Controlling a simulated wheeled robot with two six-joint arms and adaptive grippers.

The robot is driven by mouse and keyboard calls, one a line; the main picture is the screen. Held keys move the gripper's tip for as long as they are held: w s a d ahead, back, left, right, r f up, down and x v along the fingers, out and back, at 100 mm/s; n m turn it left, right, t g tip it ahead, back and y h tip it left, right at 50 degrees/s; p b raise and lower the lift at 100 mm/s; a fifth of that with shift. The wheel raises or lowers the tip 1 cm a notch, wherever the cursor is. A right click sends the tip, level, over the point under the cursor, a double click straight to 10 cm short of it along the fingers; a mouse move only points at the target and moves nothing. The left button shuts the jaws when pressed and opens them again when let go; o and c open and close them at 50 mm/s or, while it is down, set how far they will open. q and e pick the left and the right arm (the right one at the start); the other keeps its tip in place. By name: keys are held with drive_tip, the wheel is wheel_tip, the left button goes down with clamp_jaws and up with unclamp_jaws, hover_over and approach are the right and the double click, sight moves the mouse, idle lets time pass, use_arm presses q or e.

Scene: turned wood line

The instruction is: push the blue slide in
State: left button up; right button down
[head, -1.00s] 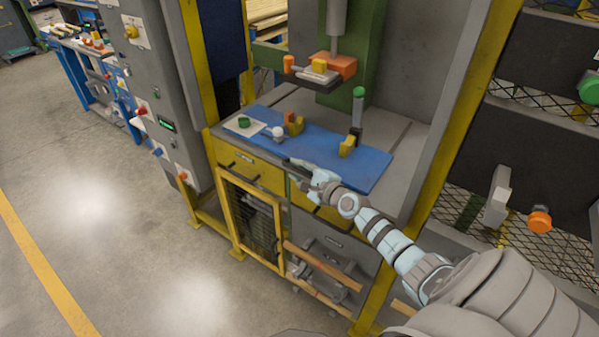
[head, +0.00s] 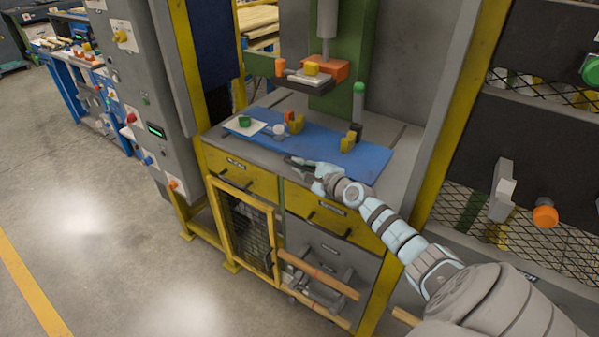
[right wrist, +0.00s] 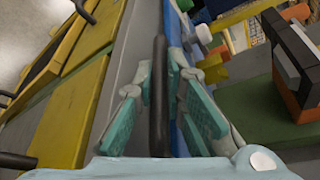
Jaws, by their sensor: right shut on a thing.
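The blue slide (head: 365,163) is a flat blue plate on the grey press table, under the press head. Its front edge runs along the table front, above the yellow drawers. My right gripper (head: 297,161) is at the middle of that front edge. In the right wrist view its two teal finger pads stand on either side of a dark handle bar (right wrist: 160,60), and the gripper is shut on it. A strip of the blue slide (right wrist: 174,30) shows just beside the bar. My left gripper is not in view.
On the slide are yellow blocks (head: 347,144), a white ball (head: 279,130) and a green ring (head: 244,121) on a white plate. A green-topped post (head: 359,100) stands near the yellow blocks. The orange press head (head: 331,69) hangs above. A yellow frame post (head: 448,130) rises at the right.

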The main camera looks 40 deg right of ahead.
drive_tip(key=c, duration=1.7)
unclamp_jaws()
drive_tip(key=shift+o, duration=0.2)
